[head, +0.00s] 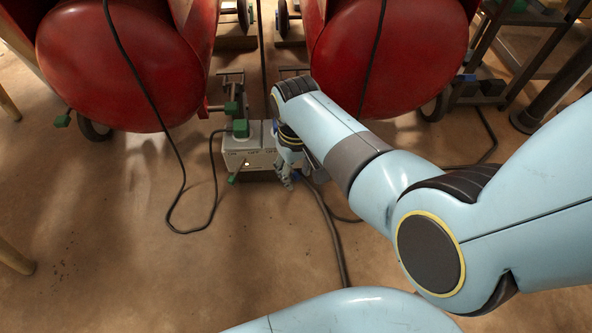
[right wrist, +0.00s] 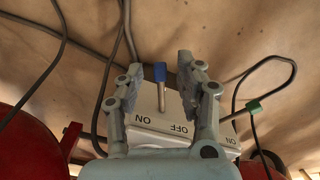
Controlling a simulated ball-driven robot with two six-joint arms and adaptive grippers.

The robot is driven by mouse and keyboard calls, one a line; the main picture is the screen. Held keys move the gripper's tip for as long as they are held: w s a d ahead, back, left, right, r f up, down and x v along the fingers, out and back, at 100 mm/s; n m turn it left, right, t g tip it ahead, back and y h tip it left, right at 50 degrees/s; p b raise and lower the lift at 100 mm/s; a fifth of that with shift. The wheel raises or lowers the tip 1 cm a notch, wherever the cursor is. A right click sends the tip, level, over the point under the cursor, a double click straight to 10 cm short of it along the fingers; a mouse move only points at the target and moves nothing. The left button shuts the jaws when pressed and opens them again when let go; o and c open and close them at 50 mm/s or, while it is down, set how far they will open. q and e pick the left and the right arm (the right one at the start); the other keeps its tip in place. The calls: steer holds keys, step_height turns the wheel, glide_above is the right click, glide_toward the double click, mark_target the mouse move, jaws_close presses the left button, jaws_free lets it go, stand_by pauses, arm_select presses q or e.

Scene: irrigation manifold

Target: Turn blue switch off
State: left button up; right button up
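The blue switch (right wrist: 160,74) is a metal lever with a blue tip on a light grey box (right wrist: 150,133). In the right wrist view it stands between the spread fingers of my right gripper (right wrist: 158,64), with a gap on each side. ON and OFF labels are printed upside down on the box below it. In the head view the grey box (head: 238,145) is on the floor between the red tanks; my right gripper (head: 287,184) is at its right end and largely hides the blue switch there. My left gripper is not in view.
A green-tipped lever (right wrist: 253,106) sits on the same box, right of the blue one in the wrist view. Red tanks (head: 110,70) and (head: 385,60) flank the box. Black cables (head: 172,205) lie on the floor. The floor in front is otherwise clear.

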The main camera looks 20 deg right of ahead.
jaws_close()
stand_by(0.6)
